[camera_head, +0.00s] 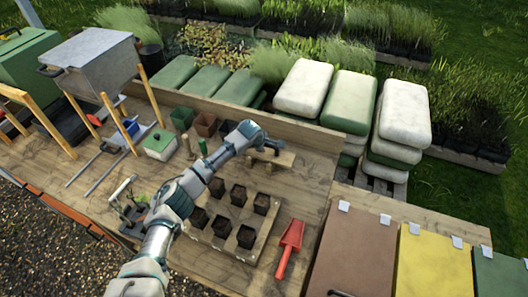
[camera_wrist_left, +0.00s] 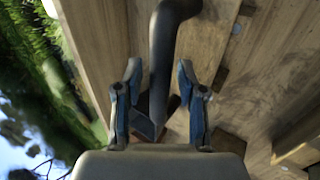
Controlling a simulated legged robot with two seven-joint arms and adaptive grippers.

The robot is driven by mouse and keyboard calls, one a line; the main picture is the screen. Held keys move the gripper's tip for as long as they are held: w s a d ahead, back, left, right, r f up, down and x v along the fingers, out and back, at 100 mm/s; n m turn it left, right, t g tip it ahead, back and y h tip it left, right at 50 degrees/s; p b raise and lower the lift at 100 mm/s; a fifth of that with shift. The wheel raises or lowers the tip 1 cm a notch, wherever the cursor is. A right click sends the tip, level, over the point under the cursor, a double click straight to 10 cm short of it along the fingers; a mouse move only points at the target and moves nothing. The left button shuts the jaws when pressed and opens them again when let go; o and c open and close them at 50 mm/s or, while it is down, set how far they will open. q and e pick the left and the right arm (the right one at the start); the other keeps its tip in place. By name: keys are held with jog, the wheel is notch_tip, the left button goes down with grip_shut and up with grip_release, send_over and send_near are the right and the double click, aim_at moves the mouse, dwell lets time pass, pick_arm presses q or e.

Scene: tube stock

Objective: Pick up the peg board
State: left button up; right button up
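A small light wooden piece (camera_head: 268,164), which may be the peg board, sits on the bench near the back ledge; pegs on it cannot be made out. My left arm reaches over the bench, and my left gripper (camera_head: 268,146) is just above and beside this piece. In the left wrist view my left gripper (camera_wrist_left: 158,70) has its two blue-grey fingers apart. A dark, curved bar (camera_wrist_left: 168,40) shows between and beyond them; contact with the fingers cannot be told. My right gripper is not in view.
A wooden tray (camera_head: 225,247) with several dark pots lies under my forearm. A red scoop (camera_head: 291,243) lies to its right. A green-lidded box (camera_head: 160,143) and small pots (camera_head: 205,124) stand to the left. Stacked sacks (camera_head: 304,88) are behind the ledge.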

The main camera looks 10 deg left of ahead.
pick_arm(q)
grip_shut()
jog(key=shift+a, duration=0.25)
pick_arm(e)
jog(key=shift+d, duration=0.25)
